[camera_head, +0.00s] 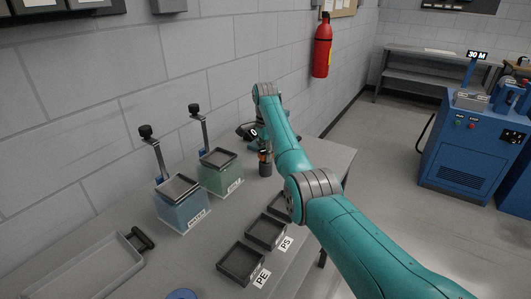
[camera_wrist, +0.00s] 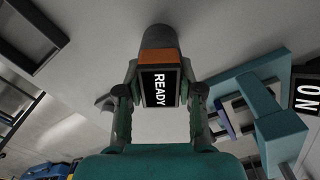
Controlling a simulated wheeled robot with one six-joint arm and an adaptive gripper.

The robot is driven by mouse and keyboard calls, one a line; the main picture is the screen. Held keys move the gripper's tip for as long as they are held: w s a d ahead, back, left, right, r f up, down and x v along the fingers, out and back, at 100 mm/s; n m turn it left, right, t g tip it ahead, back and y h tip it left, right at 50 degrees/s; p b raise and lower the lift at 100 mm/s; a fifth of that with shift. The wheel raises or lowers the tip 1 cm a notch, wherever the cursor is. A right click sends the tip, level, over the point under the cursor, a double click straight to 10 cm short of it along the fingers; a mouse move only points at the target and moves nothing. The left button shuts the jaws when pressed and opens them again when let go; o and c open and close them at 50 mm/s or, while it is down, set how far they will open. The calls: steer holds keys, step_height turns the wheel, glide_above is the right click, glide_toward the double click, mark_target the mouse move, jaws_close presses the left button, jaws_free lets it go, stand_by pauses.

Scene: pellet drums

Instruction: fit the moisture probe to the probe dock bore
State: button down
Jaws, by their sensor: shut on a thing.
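The moisture probe (camera_wrist: 158,45) is a dark grey cylinder with an orange band and a black display reading READY. In the wrist view my gripper (camera_wrist: 159,88) is shut on it, one finger on each side of the display block. In the head view the probe (camera_head: 265,163) is upright over the far end of the bench, beside the green box. I cannot tell whether its lower end touches anything. My arm hides part of this area. I cannot pick out the probe dock bore; a teal frame-like fixture (camera_wrist: 277,120) shows at right in the wrist view.
A blue box (camera_head: 181,211) and a green box (camera_head: 220,180) stand on the bench, with lever posts behind. Small dark trays (camera_head: 241,263) labelled PE and PS line the front edge. A large grey tray (camera_head: 95,275) lies at left. A dark object (camera_head: 246,130) sits behind the probe.

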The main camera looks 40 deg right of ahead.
steer(key=shift+f, duration=0.1)
steer(key=c, duration=0.7)
jaws_free()
steer(key=shift+o, duration=0.2)
step_height(320, 180, up, 12)
